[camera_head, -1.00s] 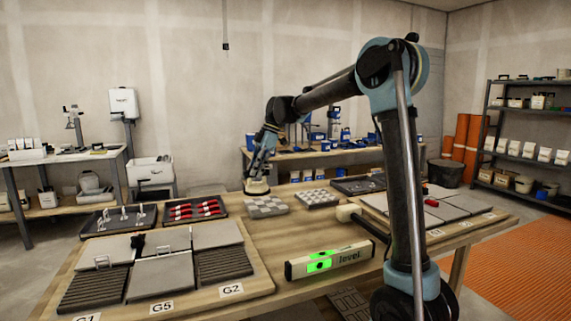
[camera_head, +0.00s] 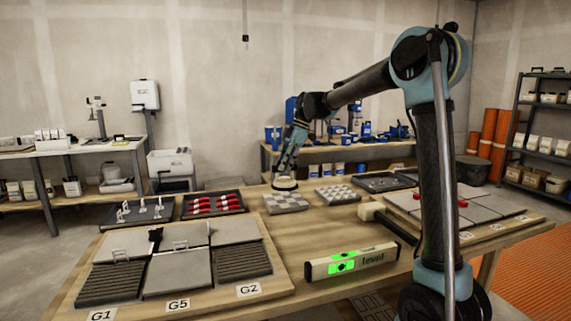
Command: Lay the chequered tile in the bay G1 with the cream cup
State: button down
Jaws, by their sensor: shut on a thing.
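My gripper (camera_head: 287,172) is shut on the cream cup (camera_head: 285,184), seen small at the far side of the bench. The cup is at the back edge of a grey chequered tile (camera_head: 286,203); I cannot tell whether they touch. A second chequered tile (camera_head: 338,195) lies just to the right, clear of the cup. The bay G1 (camera_head: 108,286) is at the front left of the left board, a ribbed dark bed above its label (camera_head: 101,315). A plain grey tile with a clip lies directly behind it.
Trays of white clips (camera_head: 143,211) and red wedges (camera_head: 211,204) stand behind the left board (camera_head: 215,299). A level (camera_head: 351,262) and a mallet (camera_head: 372,212) lie right of it. Bay G2 (camera_head: 243,263) is also ribbed and bare.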

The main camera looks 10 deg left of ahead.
aim_at(285, 179)
jog(key=shift+f, duration=2.65)
jog(key=shift+f, duration=0.1)
jog(key=c, duration=1.4)
grip_release()
